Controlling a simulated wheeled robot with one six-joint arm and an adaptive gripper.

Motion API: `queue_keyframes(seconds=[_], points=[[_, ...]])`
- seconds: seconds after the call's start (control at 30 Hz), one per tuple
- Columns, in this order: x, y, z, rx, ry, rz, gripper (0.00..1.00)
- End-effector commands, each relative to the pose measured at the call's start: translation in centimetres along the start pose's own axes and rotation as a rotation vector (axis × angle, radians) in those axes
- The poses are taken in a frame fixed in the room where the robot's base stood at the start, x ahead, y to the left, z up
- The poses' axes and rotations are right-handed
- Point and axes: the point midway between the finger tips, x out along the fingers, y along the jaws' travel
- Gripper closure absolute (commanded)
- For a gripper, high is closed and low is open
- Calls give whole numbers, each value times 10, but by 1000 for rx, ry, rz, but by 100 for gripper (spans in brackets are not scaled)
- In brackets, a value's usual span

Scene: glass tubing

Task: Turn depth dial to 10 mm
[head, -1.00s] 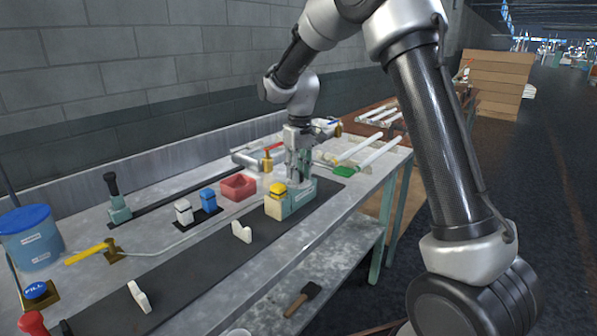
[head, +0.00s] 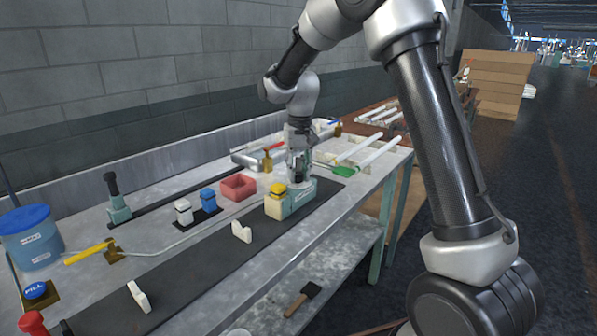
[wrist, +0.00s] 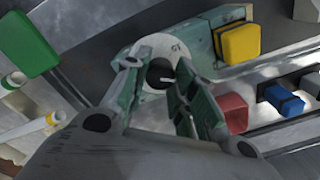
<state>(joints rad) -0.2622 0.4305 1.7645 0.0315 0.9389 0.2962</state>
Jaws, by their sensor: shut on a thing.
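The depth dial is a dark round knob with a light pointer mark (wrist: 162,78) inside a white ring (wrist: 150,46). It sits on a teal block (head: 299,200), which shows in the head view at the right part of the bench. My gripper (wrist: 157,72) has its fingers on both sides of the knob, shut on it. In the head view my gripper (head: 297,172) points down onto the teal block and hides the dial. The marks on the ring are too small to read, so the setting cannot be told.
A cream block with a yellow top (head: 276,202) stands close beside the dial on the left. A red bin (head: 238,187) and blue-topped block (head: 208,199) are further left. A green-ended brush (head: 345,172) lies on the right.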

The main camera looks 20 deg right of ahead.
Motion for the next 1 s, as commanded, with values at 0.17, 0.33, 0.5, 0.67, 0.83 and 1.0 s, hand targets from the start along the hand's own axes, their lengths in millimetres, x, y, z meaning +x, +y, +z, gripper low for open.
queue_keyframes(seconds=[0.17, 0.33, 0.5, 0.67, 0.83, 1.0], points=[[-1, 0, -1, -1, 4, 0, 98], [-1, 0, -1, -1, 3, 0, 57], [-1, 0, -1, -1, 2, 0, 51], [-1, 0, 0, -1, 1, 0, 51], [-15, 0, -1, -1, 4, -1, 51], [-52, 0, -1, -1, 5, -1, 51]])
